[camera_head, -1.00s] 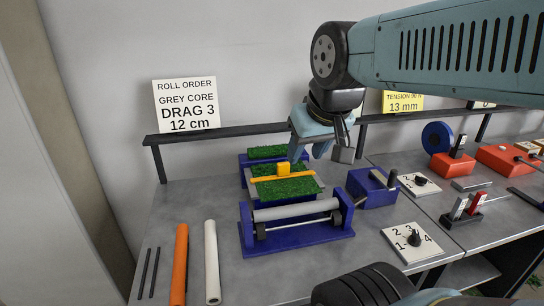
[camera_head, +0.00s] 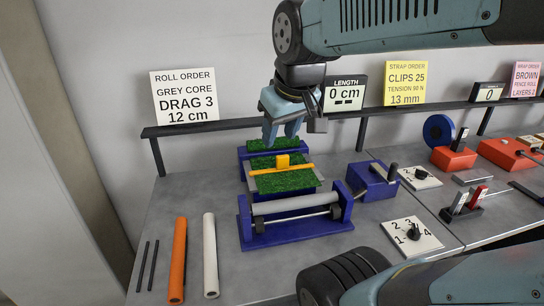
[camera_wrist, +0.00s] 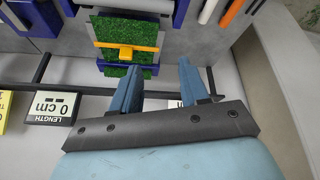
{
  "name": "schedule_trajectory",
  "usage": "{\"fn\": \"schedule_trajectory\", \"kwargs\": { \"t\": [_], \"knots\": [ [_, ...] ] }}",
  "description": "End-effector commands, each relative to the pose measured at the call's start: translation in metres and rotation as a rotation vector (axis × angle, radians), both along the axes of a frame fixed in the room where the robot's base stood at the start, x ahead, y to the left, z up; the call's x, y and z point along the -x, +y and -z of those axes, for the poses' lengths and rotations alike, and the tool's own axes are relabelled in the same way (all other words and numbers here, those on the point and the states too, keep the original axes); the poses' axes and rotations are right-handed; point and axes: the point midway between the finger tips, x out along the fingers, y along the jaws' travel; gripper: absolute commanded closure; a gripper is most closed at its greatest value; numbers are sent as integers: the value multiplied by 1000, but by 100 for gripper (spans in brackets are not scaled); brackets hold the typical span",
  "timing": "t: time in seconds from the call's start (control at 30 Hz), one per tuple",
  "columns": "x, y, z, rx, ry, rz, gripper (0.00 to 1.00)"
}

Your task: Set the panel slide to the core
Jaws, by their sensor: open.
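A blue frame (camera_head: 242,222) on the grey table carries a grey roller (camera_head: 290,205). Behind it lies a green turf panel (camera_head: 285,183). An orange-yellow bar (camera_head: 265,172) with a raised yellow block (camera_head: 282,160) crosses the panel; I cannot tell whether this is the panel slide. The bar (camera_wrist: 145,48) and block (camera_wrist: 126,53) also show in the wrist view. My gripper (camera_head: 280,141) is open and empty, pointing down above the panel's far end. In the wrist view, its fingers (camera_wrist: 158,68) are apart, with the bar beyond them, untouched.
An orange tube (camera_head: 178,260), a white tube (camera_head: 210,255) and two dark rods lie at the front left. A numbered dial (camera_head: 413,232) and a blue box with a handle (camera_head: 370,182) stand right. A dark rail (camera_head: 210,126) runs behind, with a roll order sign (camera_head: 185,97) reading grey core.

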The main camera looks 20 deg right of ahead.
Motion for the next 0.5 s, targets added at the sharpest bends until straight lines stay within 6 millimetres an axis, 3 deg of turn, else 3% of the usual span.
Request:
{"fn": "schedule_trajectory", "kwargs": {
  "t": [0.27, 0.5],
  "knots": [
    [-66, -24, 2, 139, 133, -292, 55],
    [-123, -51, 18, 217, 238, -569, 55]
  ]
}}
